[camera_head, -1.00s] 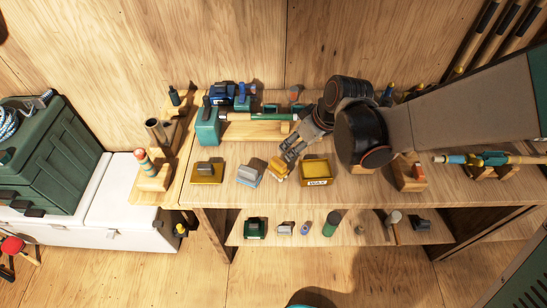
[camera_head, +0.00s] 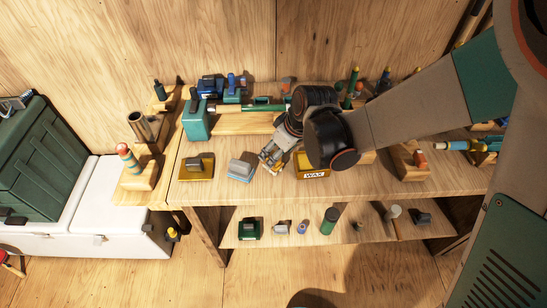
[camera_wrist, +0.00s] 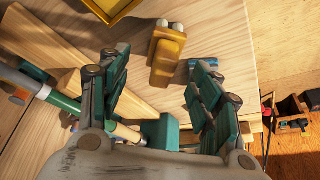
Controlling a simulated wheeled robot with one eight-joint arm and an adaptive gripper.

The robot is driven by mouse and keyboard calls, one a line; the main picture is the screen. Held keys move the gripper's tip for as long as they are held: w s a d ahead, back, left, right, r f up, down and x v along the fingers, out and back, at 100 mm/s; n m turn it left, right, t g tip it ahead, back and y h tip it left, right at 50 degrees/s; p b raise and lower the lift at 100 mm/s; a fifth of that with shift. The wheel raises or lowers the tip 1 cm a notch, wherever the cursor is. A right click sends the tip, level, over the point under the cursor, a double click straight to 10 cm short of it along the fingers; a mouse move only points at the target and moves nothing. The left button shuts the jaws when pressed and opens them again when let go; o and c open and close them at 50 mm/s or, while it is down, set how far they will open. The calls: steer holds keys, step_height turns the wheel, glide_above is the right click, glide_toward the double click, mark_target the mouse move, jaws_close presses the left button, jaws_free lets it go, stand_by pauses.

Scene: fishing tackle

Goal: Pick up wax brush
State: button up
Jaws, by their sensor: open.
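A yellow-brown block with two grey rounded knobs at one end, which looks like the wax brush (camera_wrist: 167,58), lies on the bench top beside the yellow tray labelled WAX (camera_head: 314,172). My gripper (camera_head: 270,163) points down over it, and in the head view the fingers hide most of it. In the wrist view my gripper (camera_wrist: 158,75) is open and empty, with one green-padded finger on each side of the block. I see no contact between fingers and block. The tray's corner shows at the top of the wrist view.
A grey-blue block (camera_head: 241,169) and a yellow block with a grey grip (camera_head: 197,168) lie to the left. A teal reel holder with a rod (camera_head: 195,122) stands behind. A lower shelf (camera_head: 265,238) holds several small items.

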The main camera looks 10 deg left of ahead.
mark_target(272, 153)
steer(key=b+x, duration=0.2)
steer(key=x, duration=0.2)
steer(key=shift+s+a+f, duration=0.1)
steer(key=shift+a+f, duration=0.1)
steer(key=shift+f, duration=0.15)
steer(key=shift+r, duration=0.1)
steer(key=shift+c, duration=0.5)
steer(key=c, duration=1.2)
steer(key=shift+o, duration=0.2)
steer(key=shift+r, duration=0.1)
step_height(272, 153, up, 20)
steer(key=p, duration=1.3)
